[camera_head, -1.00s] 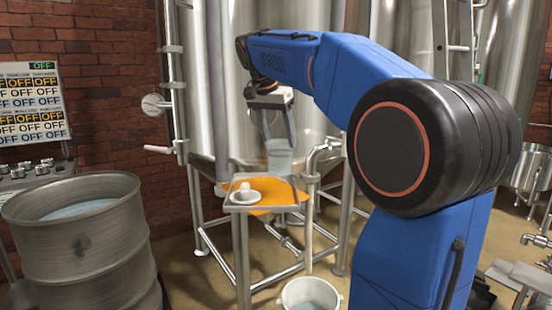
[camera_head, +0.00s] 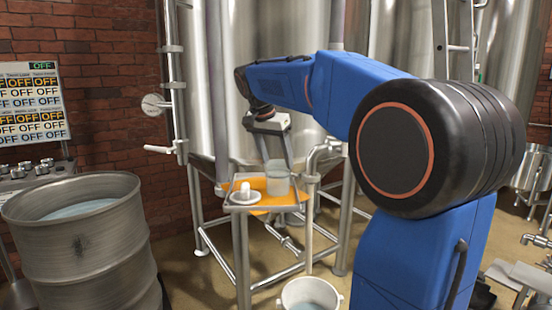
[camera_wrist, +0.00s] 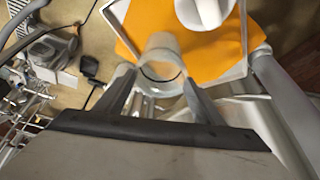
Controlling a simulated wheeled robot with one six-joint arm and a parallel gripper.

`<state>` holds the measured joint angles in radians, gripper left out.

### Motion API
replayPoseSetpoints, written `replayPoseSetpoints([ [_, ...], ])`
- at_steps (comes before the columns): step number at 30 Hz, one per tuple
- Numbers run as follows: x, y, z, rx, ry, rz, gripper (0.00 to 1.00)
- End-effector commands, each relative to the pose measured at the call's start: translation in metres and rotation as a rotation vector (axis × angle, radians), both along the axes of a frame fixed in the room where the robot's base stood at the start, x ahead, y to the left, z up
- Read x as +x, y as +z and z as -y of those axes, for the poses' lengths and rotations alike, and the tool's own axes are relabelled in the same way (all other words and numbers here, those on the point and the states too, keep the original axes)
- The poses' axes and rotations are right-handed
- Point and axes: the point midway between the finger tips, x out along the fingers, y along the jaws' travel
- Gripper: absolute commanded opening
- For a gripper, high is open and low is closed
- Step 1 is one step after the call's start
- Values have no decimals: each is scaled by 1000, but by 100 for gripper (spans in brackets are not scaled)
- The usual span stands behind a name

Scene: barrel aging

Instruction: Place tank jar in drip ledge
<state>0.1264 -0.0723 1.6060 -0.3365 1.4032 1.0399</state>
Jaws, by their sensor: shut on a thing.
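My gripper (camera_head: 277,160) is shut on the clear tank jar (camera_head: 278,183) and holds it upright by its upper part. In the head view the jar appears at the right end of the small drip ledge (camera_head: 243,208), a rimmed shelf on a metal stand. The wrist view shows the round jar (camera_wrist: 162,66) between both fingers (camera_wrist: 160,84), at the edge of the orange surface (camera_wrist: 186,42). I cannot tell whether its base touches the ledge.
A white dish with a knob (camera_head: 247,194) sits on the ledge's left side, close to the jar. A bent steel pipe (camera_head: 313,165) rises just right of it. A bucket (camera_head: 310,294) stands below. A large barrel (camera_head: 85,240) is at left; a steel tank (camera_head: 225,90) stands behind.

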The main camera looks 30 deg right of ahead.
Motion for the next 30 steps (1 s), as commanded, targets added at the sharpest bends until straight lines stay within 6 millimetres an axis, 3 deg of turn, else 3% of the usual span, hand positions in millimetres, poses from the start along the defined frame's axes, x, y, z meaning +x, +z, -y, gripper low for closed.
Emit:
replayPoseSetpoints([
  [8,0,-3,0,0,0,0,22],
  [9,0,-3,0,0,0,0,72],
  [11,0,-3,0,0,0,0,81],
  [22,0,2,0,-1,0,1,81],
  [30,-6,40,-15,-1,2,3,81],
])
